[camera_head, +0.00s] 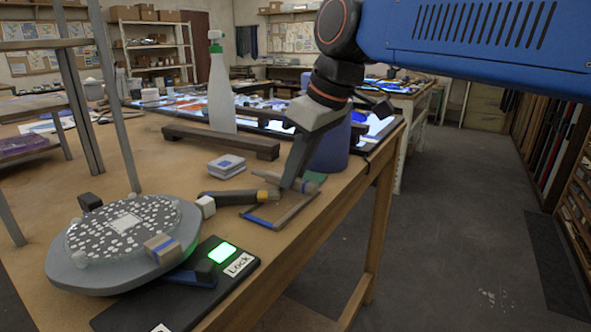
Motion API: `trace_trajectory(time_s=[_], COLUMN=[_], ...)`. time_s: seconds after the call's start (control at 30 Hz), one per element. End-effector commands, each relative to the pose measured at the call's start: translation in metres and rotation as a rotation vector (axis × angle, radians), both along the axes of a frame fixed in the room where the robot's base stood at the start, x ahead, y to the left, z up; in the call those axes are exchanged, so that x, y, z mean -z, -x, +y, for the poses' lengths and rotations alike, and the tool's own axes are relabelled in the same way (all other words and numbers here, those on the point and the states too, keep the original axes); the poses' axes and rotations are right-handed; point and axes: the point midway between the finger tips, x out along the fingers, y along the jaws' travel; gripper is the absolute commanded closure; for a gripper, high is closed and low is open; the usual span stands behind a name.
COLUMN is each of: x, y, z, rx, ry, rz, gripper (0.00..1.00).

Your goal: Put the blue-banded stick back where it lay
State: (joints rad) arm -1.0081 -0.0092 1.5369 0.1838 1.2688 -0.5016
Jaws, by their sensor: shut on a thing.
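My gripper (288,182) reaches down over the right edge of the bench, its fingers low above a small flat frame (298,208). It is shut on a slim stick, mostly hidden by the fingers; a small blue patch (302,186) shows between them, likely the stick's blue band. The frame has a blue strip (262,222) along its front side. I cannot tell whether the held stick touches the frame. A dark stick with a yellow band (240,198) lies just left of the gripper, its tip towards it.
Left stands a round grey turntable (85,279) with a white-dotted glass disc. Beside it lies a black board (232,282) with a lit green button and a "Lock" label. A wooden bar (220,142), a spray bottle (221,95) and a blue cylinder (333,150) stand behind.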

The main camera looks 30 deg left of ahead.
Motion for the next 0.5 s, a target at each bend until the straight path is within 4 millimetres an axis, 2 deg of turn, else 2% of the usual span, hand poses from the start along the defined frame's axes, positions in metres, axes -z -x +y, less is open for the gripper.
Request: trace_trajectory(time_s=[0.5], x=[0.0038], y=[0.0000], z=[0.0000], rx=[0.000], ry=[-0.001], rz=[0.000], gripper=[1.00])
